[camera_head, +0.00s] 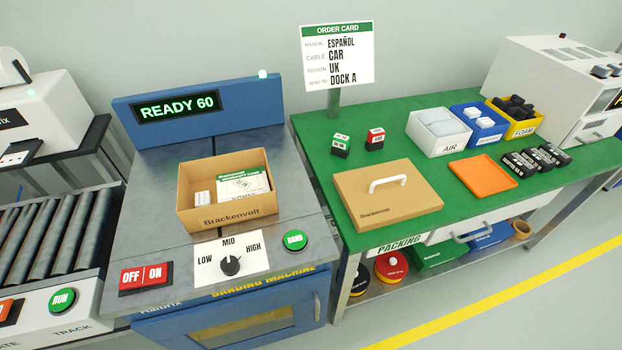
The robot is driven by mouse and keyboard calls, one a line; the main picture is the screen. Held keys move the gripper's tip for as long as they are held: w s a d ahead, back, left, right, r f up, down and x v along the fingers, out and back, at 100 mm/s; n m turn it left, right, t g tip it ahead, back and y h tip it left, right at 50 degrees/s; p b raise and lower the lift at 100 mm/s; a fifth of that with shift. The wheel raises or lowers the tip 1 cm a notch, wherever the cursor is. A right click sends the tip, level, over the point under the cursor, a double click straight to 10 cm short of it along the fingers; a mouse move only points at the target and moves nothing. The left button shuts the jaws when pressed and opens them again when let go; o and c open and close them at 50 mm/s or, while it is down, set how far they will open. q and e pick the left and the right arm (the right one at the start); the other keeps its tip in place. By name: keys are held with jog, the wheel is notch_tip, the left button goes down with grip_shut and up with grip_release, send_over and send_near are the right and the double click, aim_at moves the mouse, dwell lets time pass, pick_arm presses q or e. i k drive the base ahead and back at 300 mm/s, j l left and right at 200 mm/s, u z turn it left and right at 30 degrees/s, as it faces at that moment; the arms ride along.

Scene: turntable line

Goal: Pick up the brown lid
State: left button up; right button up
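The brown lid (375,208) lies flat on the green packing table, near its front left part. It has a white handle (388,182) on top and the word Brackenvolt on its front left corner. The matching open brown box (226,216) stands on the banding machine to its left, with a booklet (243,184) and a small white item (202,198) inside. Neither of my grippers shows in the head view.
An orange tray (482,179) lies right of the lid, with several black items (533,162) beyond it. Two small boxes (375,139) stand behind the lid. AIR (436,147) and FOAM (526,127) bins stand farther back. An order card (337,57) stands at the back.

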aim_at(378, 196)
jog(key=l+u, duration=0.35)
jog(key=l, duration=0.15)
jog(key=l+u, duration=0.3)
jog(key=l, duration=0.25)
jog(key=l+u, duration=0.35)
jog(key=l, duration=0.2)
